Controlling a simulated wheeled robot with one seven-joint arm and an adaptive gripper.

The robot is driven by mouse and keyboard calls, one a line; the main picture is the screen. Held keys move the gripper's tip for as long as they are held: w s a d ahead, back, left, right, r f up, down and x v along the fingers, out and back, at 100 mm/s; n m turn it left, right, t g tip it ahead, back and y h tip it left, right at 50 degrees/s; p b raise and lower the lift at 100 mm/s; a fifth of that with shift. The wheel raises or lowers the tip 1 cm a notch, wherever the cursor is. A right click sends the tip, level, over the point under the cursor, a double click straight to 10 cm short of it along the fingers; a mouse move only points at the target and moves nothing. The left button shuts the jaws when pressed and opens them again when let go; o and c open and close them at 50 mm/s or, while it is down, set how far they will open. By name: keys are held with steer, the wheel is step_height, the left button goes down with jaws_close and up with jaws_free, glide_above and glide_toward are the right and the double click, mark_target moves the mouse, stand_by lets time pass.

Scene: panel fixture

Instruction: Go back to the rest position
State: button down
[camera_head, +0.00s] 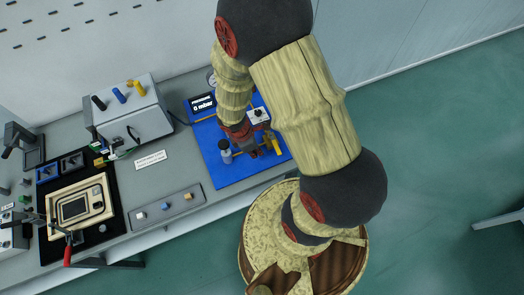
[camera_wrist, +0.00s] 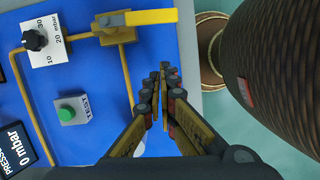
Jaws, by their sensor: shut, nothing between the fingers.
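My gripper (camera_wrist: 164,72) is shut with nothing between its fingertips. In the wrist view it is over the right side of the blue panel (camera_wrist: 75,80), apart from the yellow-handled valve (camera_wrist: 150,17) to its upper left. In the head view my arm comes down from the top and hides part of the blue panel (camera_head: 212,160). My gripper (camera_head: 250,150) is only partly visible there, close to the panel's fittings, so its exact height is unclear.
A black dial (camera_wrist: 35,40), a green TEST button (camera_wrist: 68,113) and a pressure display reading 0 mbar (camera_wrist: 18,148) sit on the panel. A grey box with colored levers (camera_head: 130,110) and a clamp fixture (camera_head: 80,207) stand left. Open floor (camera_head: 430,140) lies right.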

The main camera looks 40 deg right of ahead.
steer(key=p+v, duration=0.2)
steer(key=v, duration=0.6)
steer(key=shift+r, duration=0.45)
steer(key=shift+d, duration=0.15)
steer(key=s+a+r+m+t+y+b, duration=0.1)
steer(key=r+m+b, duration=0.4)
steer(key=r, duration=0.5)
steer(key=s+a+r+m+t+y+b, duration=0.1)
steer(key=s+a+r+m+t+b, duration=0.2)
steer(key=a+r+m+t+b, duration=0.2)
step_height(320, 180, up, 6)
steer(key=a+m, duration=0.1)
steer(key=m, duration=0.2)
steer(key=shift+s+a+m+t+y, duration=0.25)
steer(key=shift+m+t+y, duration=0.05)
